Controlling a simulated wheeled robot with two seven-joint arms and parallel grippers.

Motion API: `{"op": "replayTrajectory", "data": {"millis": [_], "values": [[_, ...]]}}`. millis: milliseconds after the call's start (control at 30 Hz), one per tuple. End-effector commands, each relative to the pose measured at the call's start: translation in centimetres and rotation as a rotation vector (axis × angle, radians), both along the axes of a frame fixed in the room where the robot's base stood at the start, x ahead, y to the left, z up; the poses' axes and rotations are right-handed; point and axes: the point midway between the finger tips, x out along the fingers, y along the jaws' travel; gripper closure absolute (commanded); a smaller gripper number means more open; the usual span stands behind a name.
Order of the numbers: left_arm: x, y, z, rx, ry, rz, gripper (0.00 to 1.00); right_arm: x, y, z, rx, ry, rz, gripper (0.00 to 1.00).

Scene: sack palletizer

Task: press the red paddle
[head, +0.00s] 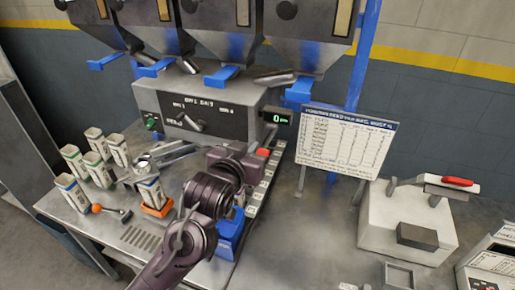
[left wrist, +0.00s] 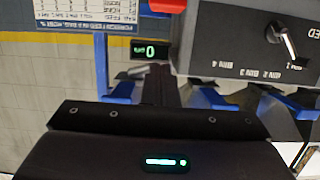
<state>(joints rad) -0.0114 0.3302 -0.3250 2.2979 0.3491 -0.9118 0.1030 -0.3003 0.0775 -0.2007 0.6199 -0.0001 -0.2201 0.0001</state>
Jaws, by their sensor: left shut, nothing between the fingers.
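A small red paddle (head: 262,152) shows in the head view just below the display, right at the front of my left gripper. A red part, which looks like the same paddle, is cut off at the top edge of the left wrist view (left wrist: 167,5). My left gripper (head: 267,140) is shut and empty, and points toward the machine below the display. In the left wrist view its dark body fills the bottom and its fingers (left wrist: 168,75) point toward the display. I cannot tell whether the fingers touch the paddle. My right gripper is not in view.
The green display (head: 277,117) reads 0. A printed sign (head: 345,142) stands right of it. A pale press (head: 405,220) with a red handle (head: 457,181) stands right. The counter before the sign is clear.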

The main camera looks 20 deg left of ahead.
Motion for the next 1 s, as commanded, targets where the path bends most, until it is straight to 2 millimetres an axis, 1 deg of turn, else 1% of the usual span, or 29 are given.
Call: {"op": "replayTrajectory", "data": {"millis": [33, 200, 267, 300, 333, 500, 633, 933, 1000], "values": [[1.2, 0.1, 0.3, 0.001, 0.002, 0.003, 1.00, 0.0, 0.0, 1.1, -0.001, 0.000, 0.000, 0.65], [4.5, -0.1, -0.6, 0.000, 0.002, 0.002, 1.00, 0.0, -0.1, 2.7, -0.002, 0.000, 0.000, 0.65], [5.4, -0.1, -0.9, 0.000, 0.002, 0.001, 1.00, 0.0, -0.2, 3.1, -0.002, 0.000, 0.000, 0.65], [5.1, -0.2, -2.0, 0.001, 0.007, 0.000, 1.00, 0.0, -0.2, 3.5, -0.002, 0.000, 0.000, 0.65], [5.0, -0.2, -2.6, 0.001, 0.008, 0.000, 1.00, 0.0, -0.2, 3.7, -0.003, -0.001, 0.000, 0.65], [5.0, -0.1, -4.5, 0.001, 0.003, 0.000, 1.00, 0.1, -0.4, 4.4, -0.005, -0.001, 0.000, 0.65], [5.0, -0.1, -5.1, 0.001, 0.002, 0.000, 1.00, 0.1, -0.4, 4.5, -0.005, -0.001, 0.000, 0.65], [5.0, -0.2, -5.3, 0.000, 0.000, 0.000, 1.00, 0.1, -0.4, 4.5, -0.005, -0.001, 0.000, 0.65], [5.1, -0.1, -5.4, 0.000, -0.004, 0.000, 1.00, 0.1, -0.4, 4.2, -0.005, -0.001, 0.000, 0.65]]}}
